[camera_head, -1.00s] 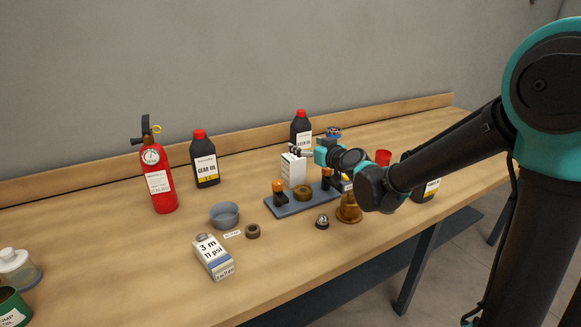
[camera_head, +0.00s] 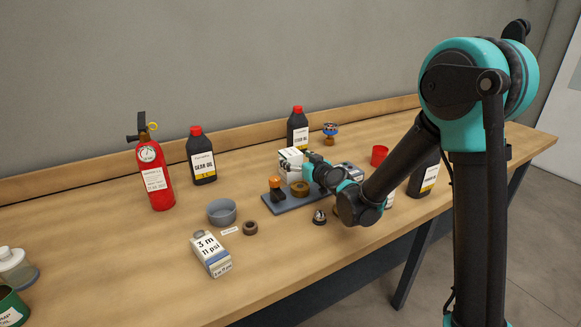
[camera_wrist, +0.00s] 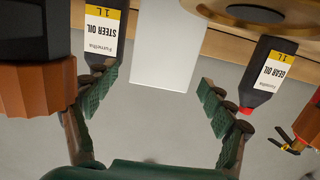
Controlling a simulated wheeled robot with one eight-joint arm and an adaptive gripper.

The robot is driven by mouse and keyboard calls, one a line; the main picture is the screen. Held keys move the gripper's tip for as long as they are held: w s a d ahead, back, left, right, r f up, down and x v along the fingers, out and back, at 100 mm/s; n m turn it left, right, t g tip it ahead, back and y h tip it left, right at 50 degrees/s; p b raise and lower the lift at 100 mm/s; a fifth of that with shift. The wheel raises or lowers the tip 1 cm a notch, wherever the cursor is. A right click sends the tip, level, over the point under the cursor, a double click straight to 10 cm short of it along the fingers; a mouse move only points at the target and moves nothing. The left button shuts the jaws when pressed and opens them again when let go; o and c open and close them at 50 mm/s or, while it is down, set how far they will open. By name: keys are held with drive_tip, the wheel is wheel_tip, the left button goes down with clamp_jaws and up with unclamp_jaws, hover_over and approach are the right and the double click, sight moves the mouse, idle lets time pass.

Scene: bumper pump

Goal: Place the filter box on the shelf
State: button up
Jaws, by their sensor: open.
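A plain white box (camera_head: 290,161), which I take to be the filter box, stands at the back of a grey tray on the bench. In the wrist view the white box (camera_wrist: 167,45) lies straight ahead, between the lines of my fingers. My gripper (camera_head: 309,159) is at the right side of the box in the head view. The wrist view shows my gripper (camera_wrist: 165,98) open, with nothing between the fingertips; contact with the box cannot be told. A second white carton (camera_head: 211,254), marked "3 m 11 psi", lies near the front. I cannot make out a separate shelf.
The grey tray (camera_head: 282,208) carries an orange-capped part (camera_head: 275,188) and a brass ring (camera_head: 299,188). Oil bottles (camera_head: 202,158) (camera_head: 297,130) and a red extinguisher (camera_head: 155,178) stand behind. A grey bowl (camera_head: 222,212) is at the left.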

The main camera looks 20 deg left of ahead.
sight(290, 154)
drive_tip(key=x, duration=0.4)
drive_tip(key=shift+w+a, duration=0.1)
drive_tip(key=shift+w, duration=0.05)
drive_tip(key=c, duration=1.8)
drive_tip(key=shift+r, duration=0.1)
